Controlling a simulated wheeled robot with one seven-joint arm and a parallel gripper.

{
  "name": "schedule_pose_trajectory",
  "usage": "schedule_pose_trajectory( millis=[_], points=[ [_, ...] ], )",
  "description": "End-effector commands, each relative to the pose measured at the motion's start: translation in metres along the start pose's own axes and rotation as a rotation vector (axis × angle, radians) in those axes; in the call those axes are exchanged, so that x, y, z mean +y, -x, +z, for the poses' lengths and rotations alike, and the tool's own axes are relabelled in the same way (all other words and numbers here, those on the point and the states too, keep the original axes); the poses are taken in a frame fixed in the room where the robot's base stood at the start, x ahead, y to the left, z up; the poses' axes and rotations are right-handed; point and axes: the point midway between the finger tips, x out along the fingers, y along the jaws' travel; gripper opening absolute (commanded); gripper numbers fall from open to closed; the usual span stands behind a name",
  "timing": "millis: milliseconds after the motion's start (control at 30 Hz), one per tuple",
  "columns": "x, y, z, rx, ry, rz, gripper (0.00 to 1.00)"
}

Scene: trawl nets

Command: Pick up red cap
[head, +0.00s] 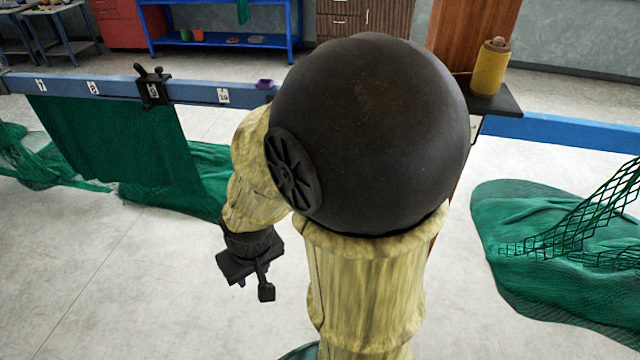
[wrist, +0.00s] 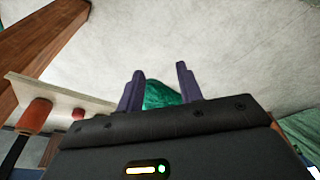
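My gripper (head: 254,284) hangs below my bent arm in the head view, over the floor and clear of the blue rail. In the wrist view its two dark fingers (wrist: 160,88) stand apart with nothing held between them; green netting shows beyond the gap. A small red piece (wrist: 78,113), possibly the red cap, is on a pale board at the left of the wrist view, well to the left of the fingers. It is too small to identify surely. I cannot make out a red cap in the head view, where my arm hides much of the middle.
The pale board (wrist: 60,96) also bears an orange-red handle (wrist: 35,115). A blue rail (head: 195,92) carries a black clamp (head: 152,88) and a purple item (head: 265,84). Green nets (head: 550,240) lie on both sides. A yellow spool (head: 490,68) stands on a dark shelf.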

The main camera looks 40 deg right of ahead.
Motion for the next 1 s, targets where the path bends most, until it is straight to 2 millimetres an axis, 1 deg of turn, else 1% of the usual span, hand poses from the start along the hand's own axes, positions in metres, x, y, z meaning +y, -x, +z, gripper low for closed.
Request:
schedule_pose_trajectory(
  millis=[33, 67, 133, 233, 267, 367, 400, 467, 500, 567, 600, 667, 700, 767, 833, 900, 1000],
  points=[
    [0.0, 0.0, 0.0, 0.001, 0.0, 0.0, 0.44],
    [0.0, 0.0, -0.001, 0.002, -0.002, -0.001, 0.47],
    [-0.001, -0.003, -0.005, 0.015, -0.013, -0.006, 0.47],
    [-0.006, -0.014, -0.02, 0.062, -0.05, -0.022, 0.47],
    [-0.007, -0.018, -0.027, 0.085, -0.07, -0.028, 0.47],
    [-0.006, -0.037, -0.059, 0.189, -0.172, -0.037, 0.47],
    [-0.002, -0.046, -0.075, 0.24, -0.222, -0.034, 0.47],
    [0.005, -0.058, -0.098, 0.322, -0.302, -0.016, 0.47],
    [0.013, -0.066, -0.112, 0.376, -0.355, 0.003, 0.47],
    [0.027, -0.078, -0.131, 0.455, -0.436, 0.045, 0.47],
    [0.038, -0.084, -0.142, 0.508, -0.487, 0.08, 0.47],
    [0.056, -0.094, -0.155, 0.582, -0.561, 0.144, 0.47],
    [0.069, -0.1, -0.162, 0.63, -0.608, 0.194, 0.47],
    [0.089, -0.107, -0.168, 0.699, -0.673, 0.28, 0.47],
    [0.112, -0.115, -0.17, 0.772, -0.742, 0.394, 0.47],
    [0.134, -0.12, -0.167, 0.837, -0.801, 0.524, 0.47],
    [0.159, -0.121, -0.156, 0.91, -0.864, 0.71, 0.47]
  ],
)
